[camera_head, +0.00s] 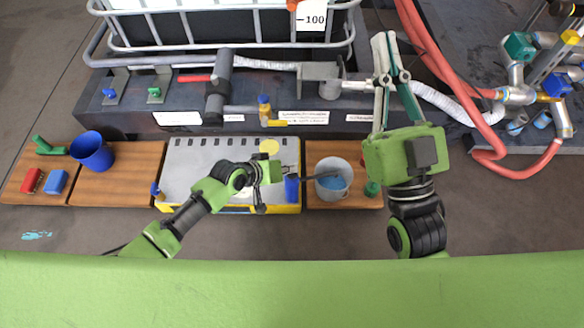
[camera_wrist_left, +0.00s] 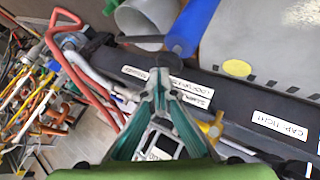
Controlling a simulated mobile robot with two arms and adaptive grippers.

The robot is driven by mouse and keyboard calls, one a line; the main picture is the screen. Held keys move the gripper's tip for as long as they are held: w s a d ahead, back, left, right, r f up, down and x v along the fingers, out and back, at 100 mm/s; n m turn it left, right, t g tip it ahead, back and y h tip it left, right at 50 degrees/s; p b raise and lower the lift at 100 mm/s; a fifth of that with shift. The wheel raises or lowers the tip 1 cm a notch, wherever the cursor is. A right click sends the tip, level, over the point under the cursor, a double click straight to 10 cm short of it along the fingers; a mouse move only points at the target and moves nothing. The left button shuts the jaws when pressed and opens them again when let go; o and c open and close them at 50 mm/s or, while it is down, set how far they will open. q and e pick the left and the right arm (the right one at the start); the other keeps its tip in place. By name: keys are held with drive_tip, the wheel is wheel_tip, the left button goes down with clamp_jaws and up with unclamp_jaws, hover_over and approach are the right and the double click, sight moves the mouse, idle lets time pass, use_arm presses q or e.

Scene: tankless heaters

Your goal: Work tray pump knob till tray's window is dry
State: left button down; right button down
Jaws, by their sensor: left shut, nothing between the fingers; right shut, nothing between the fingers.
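The pale grey tray (camera_head: 215,160) lies on the bench with a row of dark slots along its far edge. A yellow disc (camera_head: 269,146) sits near its far right corner and also shows in the left wrist view (camera_wrist_left: 237,68). A blue cylinder (camera_head: 291,188) stands at the tray's right end; it appears large in the left wrist view (camera_wrist_left: 192,27). My left gripper (camera_head: 284,170) is shut and empty over the tray's right end, close beside this cylinder. Whether they touch is unclear. My right gripper (camera_head: 383,40) is shut and empty, raised right of the tray. The window's wetness cannot be read.
A grey pail (camera_head: 346,168) with blue liquid stands right of the tray, a dark spout (camera_head: 318,178) reaching over it. A blue cup (camera_head: 92,151) and small blocks lie left. Behind are dark pipework, a caged tank (camera_head: 230,25) and red hoses (camera_head: 430,45).

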use_arm(q)
drive_tip(key=shift+s+a+f, duration=0.1)
drive_tip(key=shift+f, duration=0.45)
use_arm(e)
drive_tip(key=shift+s+r+t+y, duration=0.4)
drive_tip(key=shift+s+r+t, duration=0.2)
drive_tip(key=shift+s+r, duration=0.25)
idle(0.8)
drive_tip(key=shift+w, duration=0.1)
use_arm(q)
drive_tip(key=shift+r, duration=0.25)
drive_tip(key=shift+r+p, duration=1.45)
drive_tip(key=shift+p, duration=0.05)
drive_tip(key=shift+r+p, duration=0.4)
drive_tip(key=shift+r, duration=0.1)
use_arm(e)
drive_tip(key=w+d+f+g+h, duration=0.1)
drive_tip(key=f+g+h, duration=0.1)
drive_tip(key=f+g, duration=0.4)
drive_tip(key=w+d+f+g+h, duration=0.1)
drive_tip(key=f+g, duration=0.4)
drive_tip(key=f, duration=1)
drive_tip(key=shift+w+g+h, duration=0.4)
drive_tip(key=shift+w+h, duration=0.3)
drive_tip(key=shift+w, duration=0.1)
